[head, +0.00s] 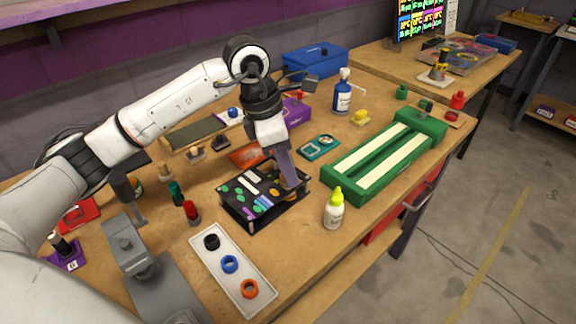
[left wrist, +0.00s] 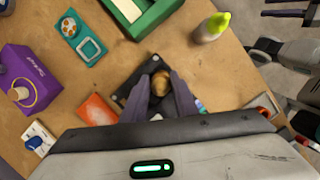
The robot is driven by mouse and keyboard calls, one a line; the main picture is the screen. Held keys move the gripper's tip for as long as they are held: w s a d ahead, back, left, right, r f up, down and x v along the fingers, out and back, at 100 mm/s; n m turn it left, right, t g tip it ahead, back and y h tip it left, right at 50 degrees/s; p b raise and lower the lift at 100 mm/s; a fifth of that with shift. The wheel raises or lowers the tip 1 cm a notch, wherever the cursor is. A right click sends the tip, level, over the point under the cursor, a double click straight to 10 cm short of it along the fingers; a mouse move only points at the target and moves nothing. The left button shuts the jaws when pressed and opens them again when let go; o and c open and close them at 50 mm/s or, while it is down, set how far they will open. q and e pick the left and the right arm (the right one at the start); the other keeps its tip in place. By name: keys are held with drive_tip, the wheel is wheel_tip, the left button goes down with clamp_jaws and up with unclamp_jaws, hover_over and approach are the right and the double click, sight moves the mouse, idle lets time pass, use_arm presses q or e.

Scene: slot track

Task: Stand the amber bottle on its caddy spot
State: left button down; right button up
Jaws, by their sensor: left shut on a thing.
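My left gripper (head: 290,178) reaches down over the caddy's right end, fingers pointing down. It is shut on the amber bottle (left wrist: 160,82), whose round brown top shows between the two fingers (left wrist: 160,98) in the left wrist view. In the head view the bottle is mostly hidden by the fingers. The caddy's dark plate (left wrist: 128,74) lies around and below it. I cannot tell whether the bottle touches the caddy.
A white bottle with a yellow-green cap (head: 334,208) stands just right of the caddy. A green slot track (head: 345,187) lies behind it. A white tray with rings (head: 232,262) is in front. A blue bottle (head: 343,97) and a teal tray (head: 318,147) stand farther back.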

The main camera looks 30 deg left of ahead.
use_arm(q)
drive_tip(key=c, duration=1.4)
unclamp_jaws()
drive_tip(key=v, duration=1.2)
drive_tip(key=shift+r, duration=0.1)
